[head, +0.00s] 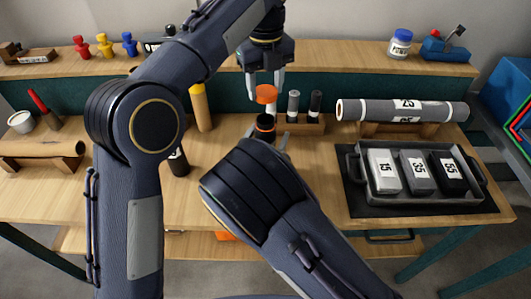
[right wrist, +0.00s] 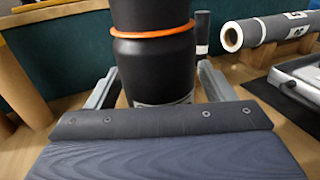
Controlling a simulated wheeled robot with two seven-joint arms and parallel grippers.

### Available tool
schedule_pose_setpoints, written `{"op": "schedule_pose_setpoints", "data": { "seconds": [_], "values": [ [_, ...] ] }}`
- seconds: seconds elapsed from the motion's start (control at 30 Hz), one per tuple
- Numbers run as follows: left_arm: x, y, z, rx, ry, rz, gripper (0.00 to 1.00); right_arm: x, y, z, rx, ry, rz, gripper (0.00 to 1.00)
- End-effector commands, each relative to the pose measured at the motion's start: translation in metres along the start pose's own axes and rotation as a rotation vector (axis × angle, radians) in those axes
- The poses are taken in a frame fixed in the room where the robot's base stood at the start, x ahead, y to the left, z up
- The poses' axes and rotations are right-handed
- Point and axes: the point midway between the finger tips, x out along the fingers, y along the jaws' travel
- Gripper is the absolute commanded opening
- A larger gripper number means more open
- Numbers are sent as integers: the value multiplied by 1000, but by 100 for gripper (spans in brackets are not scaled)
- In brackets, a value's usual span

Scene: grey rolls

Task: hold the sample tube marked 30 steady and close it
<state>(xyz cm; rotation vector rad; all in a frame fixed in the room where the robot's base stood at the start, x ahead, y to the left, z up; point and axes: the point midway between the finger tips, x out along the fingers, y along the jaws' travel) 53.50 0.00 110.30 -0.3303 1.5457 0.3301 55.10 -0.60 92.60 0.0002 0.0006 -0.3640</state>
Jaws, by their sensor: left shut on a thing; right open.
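The sample tube (head: 265,126) is a black cylinder with an orange ring near its top. It stands upright by the left end of a small wooden rack (head: 312,129). In the right wrist view the tube (right wrist: 152,60) fills the middle; its pale label is mostly hidden and I cannot read its number. My left gripper (head: 265,84) points down and is shut on an orange cap (head: 265,95), held just above the tube with a small gap. My right gripper (right wrist: 158,75) is open, one finger on each side of the tube's lower part.
A grey tube (head: 293,106) and a black tube (head: 315,105) stand in the rack. A tan roll (head: 201,108) stands behind left. A dark labelled cylinder (head: 179,162) is partly hidden by my left arm. A grey roll (head: 390,110) and a tray (head: 363,193) of marked blocks lie right.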

Motion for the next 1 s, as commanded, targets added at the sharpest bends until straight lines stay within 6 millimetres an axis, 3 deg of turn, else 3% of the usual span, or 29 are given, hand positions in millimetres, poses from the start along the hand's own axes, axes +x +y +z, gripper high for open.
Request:
{"op": "schedule_pose_setpoints", "data": {
  "seconds": [0.1,0.6,0.7,1.0],
  "values": [
    [0,0,0,0,0,0,26,0,0,0,0,0,0,73],
    [0,0,0,0,0,0,26,0,0,0,0,0,0,9],
    [4,0,0,0,1,1,26,0,0,0,0,0,0,9],
    [45,1,1,0,3,3,26,0,0,0,0,0,0,9]
  ]
}}
